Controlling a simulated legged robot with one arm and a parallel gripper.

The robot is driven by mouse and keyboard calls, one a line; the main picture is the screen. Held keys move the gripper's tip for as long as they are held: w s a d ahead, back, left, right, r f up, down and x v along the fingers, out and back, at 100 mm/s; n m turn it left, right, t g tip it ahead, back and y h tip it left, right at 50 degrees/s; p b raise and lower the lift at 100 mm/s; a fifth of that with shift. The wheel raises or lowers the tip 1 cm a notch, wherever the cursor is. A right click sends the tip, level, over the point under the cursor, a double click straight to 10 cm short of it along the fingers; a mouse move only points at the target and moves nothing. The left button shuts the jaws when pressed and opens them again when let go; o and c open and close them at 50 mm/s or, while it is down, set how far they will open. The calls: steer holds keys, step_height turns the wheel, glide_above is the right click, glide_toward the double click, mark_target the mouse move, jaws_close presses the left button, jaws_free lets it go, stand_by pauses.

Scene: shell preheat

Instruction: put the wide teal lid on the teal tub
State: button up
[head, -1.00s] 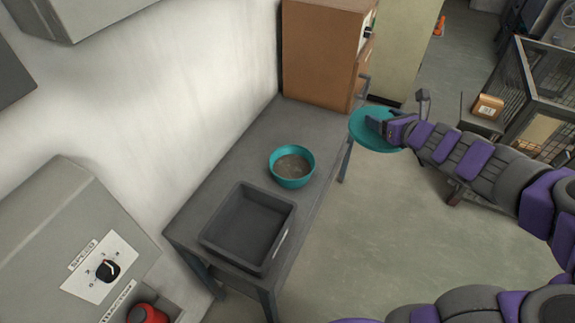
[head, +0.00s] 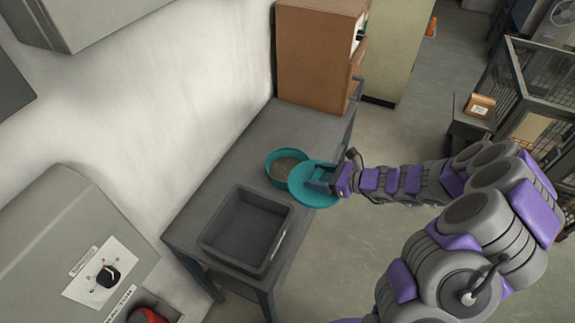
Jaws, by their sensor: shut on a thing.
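The teal tub (head: 271,161) stands on the grey bench, with grey-brown grainy stuff inside. The wide teal lid (head: 318,199) is a flat disc held in my gripper (head: 322,181), which is shut on it. The lid is just right of the tub in the picture, and its left edge overlaps the tub's right rim in view. It appears to be higher than the tub and not seated on it. The lid hides part of the tub's right side.
A dark empty tray (head: 206,243) sits on the grey bench (head: 250,128) in front of the tub. A brown cabinet (head: 312,62) stands at the bench's far end. A grey machine with a knob (head: 108,277) is at lower left. Open floor lies right of the bench.

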steer(key=shift+s+a+f, duration=0.25)
steer(key=shift+s+a, duration=0.05)
steer(key=shift+a+f+n, duration=0.1)
steer(key=shift+a+n, duration=0.1)
steer(key=shift+n, duration=0.1)
steer(key=w+a+f+b, duration=0.3)
steer(key=w+a+f, duration=0.2)
steer(key=w, duration=0.8)
steer(key=a, duration=0.3)
steer(key=shift+a, duration=0.35)
steer(key=o, duration=1.1)
